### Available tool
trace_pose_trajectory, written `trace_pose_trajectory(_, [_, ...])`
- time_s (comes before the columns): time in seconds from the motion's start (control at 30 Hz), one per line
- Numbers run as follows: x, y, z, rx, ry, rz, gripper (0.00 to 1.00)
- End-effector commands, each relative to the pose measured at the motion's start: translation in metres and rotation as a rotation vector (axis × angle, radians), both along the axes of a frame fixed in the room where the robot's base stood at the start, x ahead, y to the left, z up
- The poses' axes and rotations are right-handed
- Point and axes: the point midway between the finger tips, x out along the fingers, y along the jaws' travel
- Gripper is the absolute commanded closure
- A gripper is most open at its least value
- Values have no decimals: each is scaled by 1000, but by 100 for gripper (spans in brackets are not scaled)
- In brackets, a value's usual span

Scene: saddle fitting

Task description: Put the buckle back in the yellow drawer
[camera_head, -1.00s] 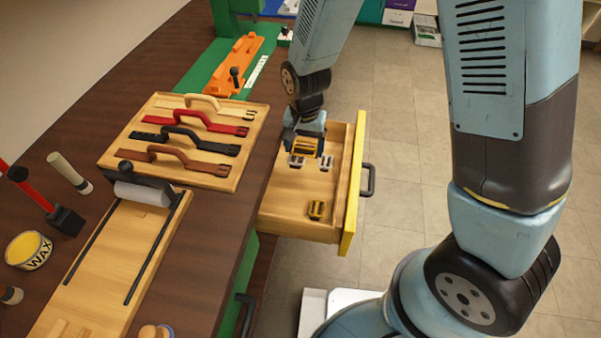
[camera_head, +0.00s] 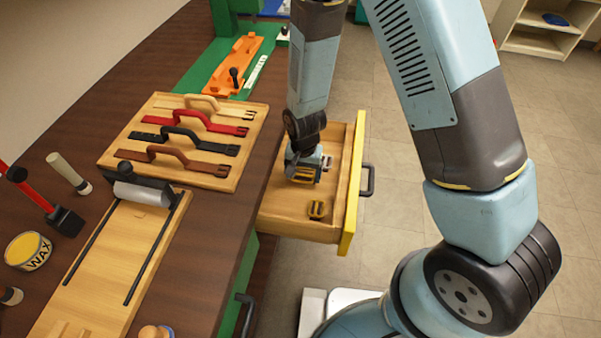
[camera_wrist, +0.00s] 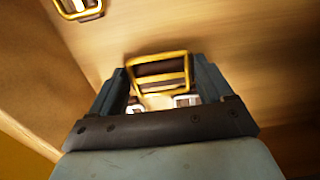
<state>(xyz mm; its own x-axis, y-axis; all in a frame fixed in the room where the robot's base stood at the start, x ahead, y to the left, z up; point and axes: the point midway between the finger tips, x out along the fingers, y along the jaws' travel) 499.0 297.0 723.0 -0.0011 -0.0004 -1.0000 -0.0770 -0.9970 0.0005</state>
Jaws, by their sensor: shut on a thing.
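The drawer with the yellow front (camera_head: 351,190) is pulled out from the bench, and its wooden inside shows. My gripper (camera_head: 304,176) is down inside the drawer, near its middle. In the wrist view my gripper (camera_wrist: 160,85) is shut on a brass-yellow buckle (camera_wrist: 160,70), with one finger at each side of it. I cannot tell whether the held buckle touches the drawer floor. A second brass buckle (camera_head: 316,209) lies on the drawer floor towards the near end; it also shows in the wrist view (camera_wrist: 80,8). Silvery pieces (camera_wrist: 186,100) show partly behind the held buckle.
A wooden board (camera_head: 190,180) with several strap handles lies on the bench left of the drawer. A roller jig (camera_head: 145,193), a wax tin (camera_head: 28,251) and a red-handled tool (camera_head: 35,195) are further left. The drawer walls stand close around my gripper.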

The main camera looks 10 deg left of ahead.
Motion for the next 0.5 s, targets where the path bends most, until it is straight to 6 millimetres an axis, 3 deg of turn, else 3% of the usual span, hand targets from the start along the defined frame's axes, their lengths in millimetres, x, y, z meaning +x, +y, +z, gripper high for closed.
trace_pose_trajectory(0.4, [0, 0, -7, 0, 0, 0, 51])
trace_pose_trajectory(0.43, [0, 0, -8, 1, 0, 0, 19])
trace_pose_trajectory(0.5, [0, 0, -7, 1, -1, 0, 12])
